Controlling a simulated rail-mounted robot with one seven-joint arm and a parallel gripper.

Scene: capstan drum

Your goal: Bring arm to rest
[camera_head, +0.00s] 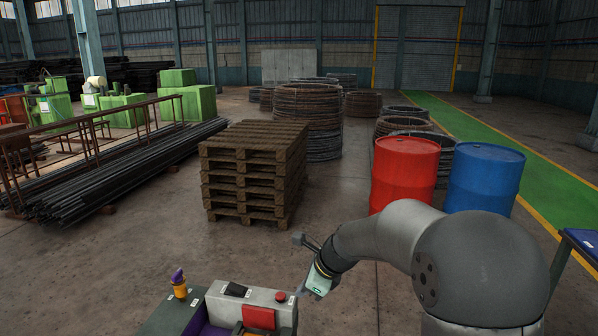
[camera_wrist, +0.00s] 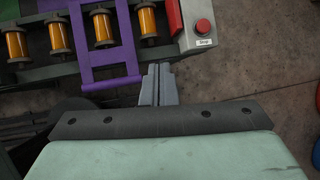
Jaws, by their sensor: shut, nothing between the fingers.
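My arm reaches in from the lower right in the head view. My gripper (camera_head: 303,291) hangs just right of the machine's grey control box (camera_head: 228,302), pointing down and left. In the wrist view my gripper (camera_wrist: 158,72) has its two grey fingers together, with nothing between them. The fingertips appear near the purple frame (camera_wrist: 105,52) and the box's corner. I cannot tell the exact gap to them. The red stop button (camera_wrist: 202,27) shows ahead and to the right of the fingers; it is also in the head view (camera_head: 280,297).
Several amber rollers (camera_wrist: 103,27) sit on the machine. Stacked wooden pallets (camera_head: 248,172), a red drum (camera_head: 404,170) and a blue drum (camera_head: 484,178) stand beyond the arm. A blue-topped table (camera_head: 582,242) is at the right edge. Bare concrete floor lies between machine and pallets.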

